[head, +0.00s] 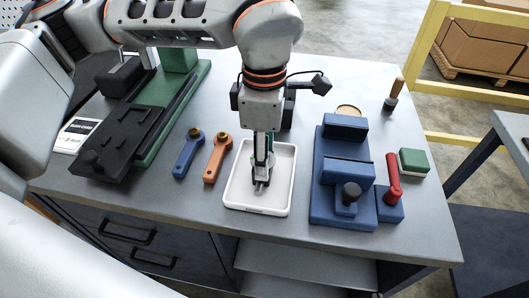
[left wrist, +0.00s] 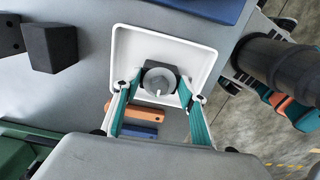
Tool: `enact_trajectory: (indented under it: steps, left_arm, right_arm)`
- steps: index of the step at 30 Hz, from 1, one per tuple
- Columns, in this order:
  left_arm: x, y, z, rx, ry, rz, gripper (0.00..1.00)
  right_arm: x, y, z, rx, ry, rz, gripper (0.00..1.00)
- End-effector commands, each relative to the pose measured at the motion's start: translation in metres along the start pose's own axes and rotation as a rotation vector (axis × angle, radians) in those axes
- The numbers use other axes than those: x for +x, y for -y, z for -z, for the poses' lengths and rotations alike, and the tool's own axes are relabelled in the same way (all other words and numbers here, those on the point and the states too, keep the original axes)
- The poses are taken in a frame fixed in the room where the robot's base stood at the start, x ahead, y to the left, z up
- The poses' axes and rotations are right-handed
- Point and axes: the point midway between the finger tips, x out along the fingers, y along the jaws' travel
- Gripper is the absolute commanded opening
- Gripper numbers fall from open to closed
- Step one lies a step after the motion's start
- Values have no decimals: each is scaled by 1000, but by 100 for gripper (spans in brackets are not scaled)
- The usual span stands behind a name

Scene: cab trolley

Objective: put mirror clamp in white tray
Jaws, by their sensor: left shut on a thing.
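The white tray (head: 231,190) lies on the grey workbench, in the middle of the head view. It also shows in the left wrist view (left wrist: 125,55). My left gripper (head: 262,176) points down over the tray. It is shut on a small grey and dark part, which I take for the mirror clamp (head: 260,187). In the left wrist view the clamp (left wrist: 160,82) shows a round grey end on a dark block, between the teal fingers, over the tray. Whether it touches the tray floor I cannot tell. My right gripper is not in view.
A blue wrench (head: 185,158) and an orange wrench (head: 216,160) lie left of the tray. A blue vise-like fixture (head: 345,170) stands close on its right, with a red-handled tool (head: 393,180) beyond. A black and green machine (head: 125,130) takes up the left.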

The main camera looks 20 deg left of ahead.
Motion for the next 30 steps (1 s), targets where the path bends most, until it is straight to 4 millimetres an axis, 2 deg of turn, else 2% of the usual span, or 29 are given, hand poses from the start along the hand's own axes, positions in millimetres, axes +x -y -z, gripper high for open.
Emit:
enact_trajectory:
  steps: [6,7,8,20,23,30]
  left_arm:
    - [4,0,0,1,1,0,7]
    - [3,0,0,1,0,0,49]
    - [3,0,0,1,0,0,57]
    - [0,0,0,0,0,0,58]
    - [-10,0,0,-1,1,-2,58]
    - [-57,-1,-1,-1,2,-6,58]
  right_arm:
    - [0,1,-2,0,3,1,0]
    - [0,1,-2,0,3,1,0]
    - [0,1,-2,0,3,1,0]
    - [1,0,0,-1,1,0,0]
    - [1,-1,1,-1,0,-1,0]
    - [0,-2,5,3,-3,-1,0]
